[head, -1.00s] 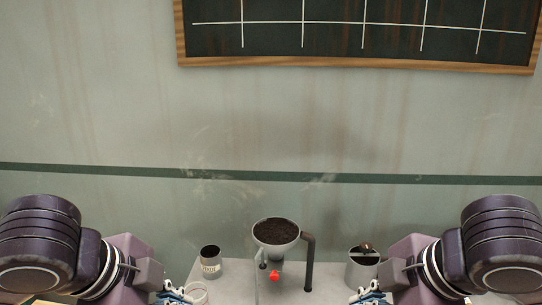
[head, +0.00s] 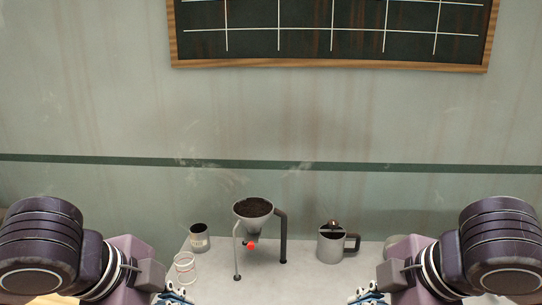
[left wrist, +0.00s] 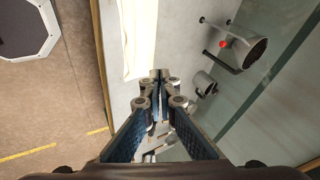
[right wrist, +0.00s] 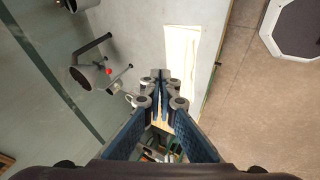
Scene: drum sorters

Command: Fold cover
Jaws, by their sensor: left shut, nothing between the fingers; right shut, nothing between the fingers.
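A pale cream, flat cloth-like piece, which looks like the cover, lies on the grey tabletop in the left wrist view (left wrist: 138,42). It also shows in the right wrist view (right wrist: 181,52). I cannot make it out in the head view. My left gripper (head: 176,294) is at the bottom of the head view; its fingers meet in the left wrist view (left wrist: 160,76), with nothing between them. My right gripper (head: 368,294) is likewise shut and empty in the right wrist view (right wrist: 159,76). Both appear above the table, apart from the cloth.
A funnel of dark grains (head: 253,208) with a red knob stands at the back of the table. A labelled tin (head: 200,240) and pale rings (head: 185,266) are left of it. A metal pot (head: 329,246) is right of it. The wall and chalkboard (head: 330,26) are behind.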

